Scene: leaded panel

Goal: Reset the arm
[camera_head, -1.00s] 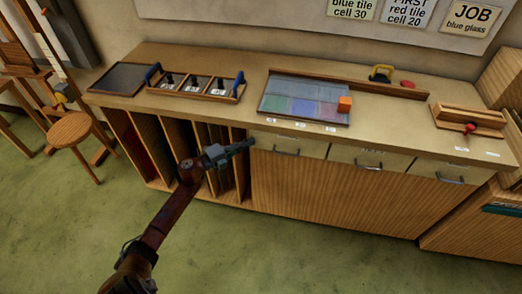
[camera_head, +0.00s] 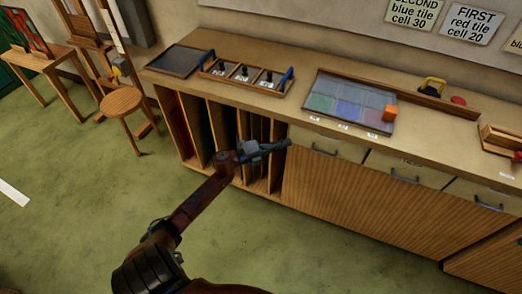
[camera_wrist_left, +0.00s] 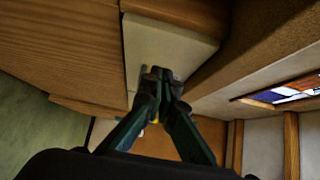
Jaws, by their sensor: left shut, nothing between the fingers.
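My left gripper (camera_head: 284,145) is shut and empty, its fingertips together. In the head view it is in front of the bench, near the right end of the slotted rack and below the bench top edge. In the left wrist view the closed fingers (camera_wrist_left: 160,74) point toward a pale drawer front (camera_wrist_left: 165,42). I cannot tell whether they touch it. My right gripper is not in view.
The bench top (camera_head: 300,72) carries a dark tray (camera_head: 180,61), a wooden rack with tools (camera_head: 243,74), a panel of coloured tiles (camera_head: 340,103) and an orange block (camera_head: 389,113). Drawer handles (camera_head: 324,152) stick out in front. A stool (camera_head: 121,102) stands left. Green floor (camera_head: 75,190) is open.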

